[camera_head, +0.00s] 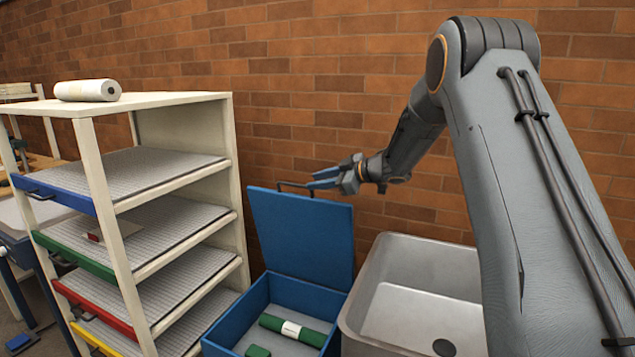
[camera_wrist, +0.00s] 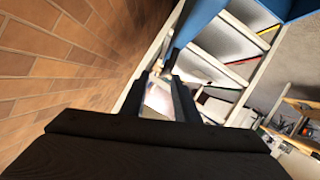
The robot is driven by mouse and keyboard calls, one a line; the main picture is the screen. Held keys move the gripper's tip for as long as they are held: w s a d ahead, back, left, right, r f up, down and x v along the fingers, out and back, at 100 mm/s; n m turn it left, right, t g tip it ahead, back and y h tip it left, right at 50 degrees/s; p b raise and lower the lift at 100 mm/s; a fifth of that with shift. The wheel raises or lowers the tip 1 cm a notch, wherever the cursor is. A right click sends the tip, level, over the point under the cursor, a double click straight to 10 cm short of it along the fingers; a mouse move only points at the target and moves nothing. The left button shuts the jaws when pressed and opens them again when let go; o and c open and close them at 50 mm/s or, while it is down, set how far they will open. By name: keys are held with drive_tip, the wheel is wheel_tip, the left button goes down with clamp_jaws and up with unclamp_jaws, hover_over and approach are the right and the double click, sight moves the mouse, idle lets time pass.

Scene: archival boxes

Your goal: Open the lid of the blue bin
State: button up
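The blue bin (camera_head: 236,322) stands on the floor between the shelf rack and a grey sink-like basin. Its blue lid (camera_head: 303,236) is raised, standing nearly upright with a slight backward lean against the wall side. A dark handle (camera_head: 291,185) sits at the lid's top edge. My gripper (camera_head: 322,179) is beside the handle at the lid's upper right corner; whether it touches cannot be told. In the wrist view my gripper (camera_wrist: 163,80) has its two dark fingers apart with a gap between them. Blue surface shows near the fingertips there.
Inside the bin lie a green roll with a white band (camera_head: 292,330) and a green block (camera_head: 257,351). The shelf rack (camera_head: 232,170) with coloured-edge trays stands left, a white roll (camera_head: 88,90) on top. The grey basin (camera_head: 375,290) is right. A brick wall (camera_head: 300,75) is behind.

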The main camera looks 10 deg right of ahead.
drive_tip(key=shift+d, duration=0.1)
drive_tip(key=shift+s+d+r+p, duration=0.55)
drive_tip(key=shift+d+p, duration=0.25)
drive_tip(key=shift+d, duration=0.45)
drive_tip(key=shift+s+d+r+p, duration=0.5)
drive_tip(key=shift+d+p, duration=0.3)
drive_tip(key=shift+d, duration=0.5)
drive_tip(key=shift+s+d+r+p, duration=0.55)
drive_tip(key=shift+d+p, duration=0.25)
drive_tip(key=shift+d, duration=0.45)
drive_tip(key=shift+p, duration=0.35)
